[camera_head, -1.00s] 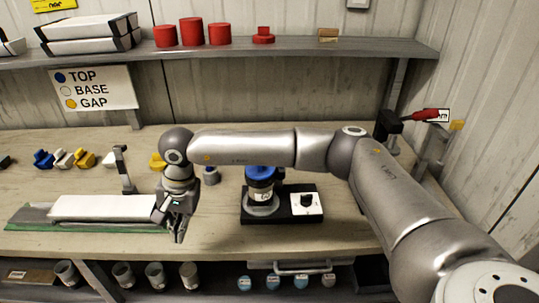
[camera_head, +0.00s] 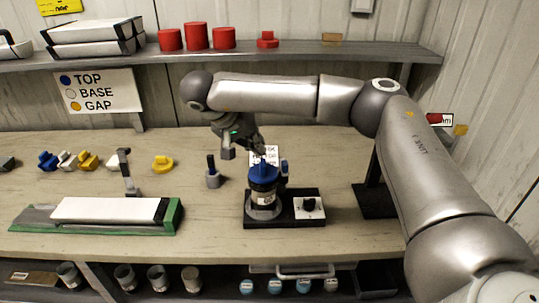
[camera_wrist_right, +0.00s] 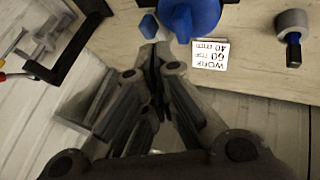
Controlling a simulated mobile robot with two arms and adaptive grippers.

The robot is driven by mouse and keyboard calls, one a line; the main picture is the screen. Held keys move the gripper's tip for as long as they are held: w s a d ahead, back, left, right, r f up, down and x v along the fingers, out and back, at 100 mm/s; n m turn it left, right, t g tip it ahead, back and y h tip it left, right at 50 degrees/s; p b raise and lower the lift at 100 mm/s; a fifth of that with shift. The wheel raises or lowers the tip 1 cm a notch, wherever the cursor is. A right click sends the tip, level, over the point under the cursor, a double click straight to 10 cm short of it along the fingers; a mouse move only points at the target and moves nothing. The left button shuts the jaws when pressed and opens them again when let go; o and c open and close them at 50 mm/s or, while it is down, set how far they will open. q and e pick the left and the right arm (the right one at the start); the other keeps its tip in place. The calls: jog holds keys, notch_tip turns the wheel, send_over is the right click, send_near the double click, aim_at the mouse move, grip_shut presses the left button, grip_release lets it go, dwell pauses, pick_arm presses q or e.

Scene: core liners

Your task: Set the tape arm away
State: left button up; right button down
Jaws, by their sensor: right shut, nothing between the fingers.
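The black-based work station (camera_head: 316,192) stands on the bench and holds an upright liner with a blue cap (camera_head: 263,173). A small blue-tipped post (camera_head: 284,167) stands just right of the cap; it may be the tape arm, but I cannot tell surely. In the right wrist view the blue cap (camera_wrist_right: 181,20) and the small blue piece (camera_wrist_right: 148,26) are just beyond the fingers. My right gripper (camera_head: 259,149) is shut and empty, above and behind the cap, pointing down. The wrist view shows its closed fingertips (camera_wrist_right: 153,58) near the blue piece. My left gripper is not in view.
A white printed card (camera_wrist_right: 208,54) stands behind the station. A grey cylinder with a black handle (camera_head: 212,174) is left of it. A green-ended tray with a white slab (camera_head: 108,210) lies farther left. A black stand (camera_head: 375,200) is at right, partly behind my arm.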

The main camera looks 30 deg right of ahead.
jog(key=p, duration=0.3)
send_over(273, 169)
jog(key=f, duration=0.4)
jog(key=a+f, duration=0.1)
jog(key=f, duration=0.1)
jog(key=shift+s+f, duration=0.2)
jog(key=shift+s, duration=0.05)
jog(key=shift+x, duration=0.85)
jog(key=shift+w, duration=0.1)
